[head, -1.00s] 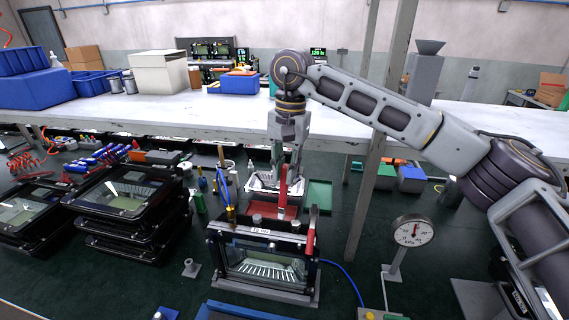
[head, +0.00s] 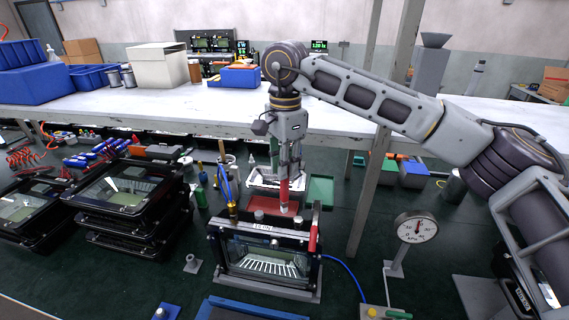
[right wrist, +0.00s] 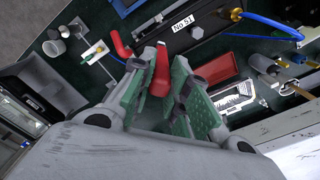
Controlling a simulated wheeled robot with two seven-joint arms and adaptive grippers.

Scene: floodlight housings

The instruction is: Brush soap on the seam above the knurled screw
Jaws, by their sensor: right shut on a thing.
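My right gripper (head: 287,168) is shut on a red brush (head: 284,190), which hangs nearly upright with a pale lower end. In the right wrist view the red brush (right wrist: 160,75) sits between the green-padded fingers (right wrist: 160,100). The black floodlight housing (head: 225,252) stands upright in a stand below, with a white label and a glass front. The brush's lower end is at or just behind the housing's top edge; I cannot tell whether it touches. A small knob (head: 298,223) shows on the housing's top right; its knurling is too small to make out. My left gripper is not visible.
A red lever (head: 314,235) stands at the housing's right. A brass fitting with a blue hose (head: 232,205) is at its left. A dial gauge (head: 416,228) stands right. Stacked housings (head: 130,200) lie left. A red tray (head: 262,204) and green tray (head: 320,190) lie behind.

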